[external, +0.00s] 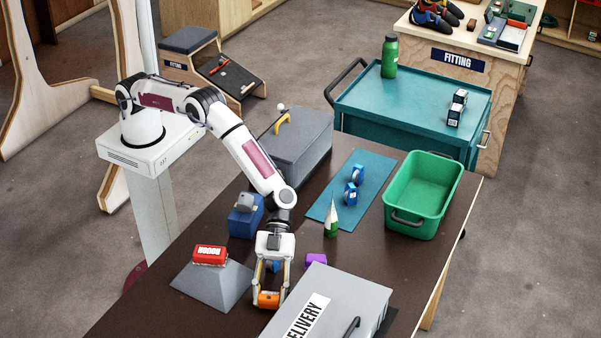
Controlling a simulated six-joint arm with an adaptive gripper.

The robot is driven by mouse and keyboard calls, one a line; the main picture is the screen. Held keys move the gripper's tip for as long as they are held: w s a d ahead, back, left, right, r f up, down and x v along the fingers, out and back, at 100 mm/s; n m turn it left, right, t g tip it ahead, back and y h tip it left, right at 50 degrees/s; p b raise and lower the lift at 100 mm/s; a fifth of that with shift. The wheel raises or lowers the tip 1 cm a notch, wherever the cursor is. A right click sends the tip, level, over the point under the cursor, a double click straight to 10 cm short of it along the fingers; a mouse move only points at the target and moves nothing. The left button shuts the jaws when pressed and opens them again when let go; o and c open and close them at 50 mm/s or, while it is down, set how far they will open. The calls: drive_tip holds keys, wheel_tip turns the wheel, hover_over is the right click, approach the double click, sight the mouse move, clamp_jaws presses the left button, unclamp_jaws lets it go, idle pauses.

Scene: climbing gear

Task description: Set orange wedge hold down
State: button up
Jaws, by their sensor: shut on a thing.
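The orange wedge hold (268,299) is between the fingertips of my gripper (268,298), low over the near part of the dark table (150,312). My gripper points down and is shut on it. I cannot tell whether the hold touches the table. The grey sloped block (215,285) is just left of my gripper, and the grey delivery box (345,290) is close on its right.
A red block (210,255) sits on the sloped block. A purple block (316,261), a green-and-white cone (331,222), a blue mat (350,190) with blue items and a green bin (424,195) lie further right. A grey toolbox (300,148) stands behind.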

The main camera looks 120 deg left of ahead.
drive_tip(key=shift+f, duration=0.5)
drive_tip(key=shift+s+f, duration=0.1)
drive_tip(key=shift+f, duration=0.2)
drive_tip(key=o, duration=1.2)
drive_tip(key=shift+s+a+f, duration=0.1)
drive_tip(key=shift+r, duration=0.65)
drive_tip(key=shift+s+a+r, duration=0.1)
drive_tip(key=shift+a+r, duration=0.4)
drive_tip(key=shift+a, duration=0.1)
drive_tip(key=shift+v, duration=5.25)
drive_tip(key=shift+d+r, duration=0.1)
drive_tip(key=shift+r, duration=0.2)
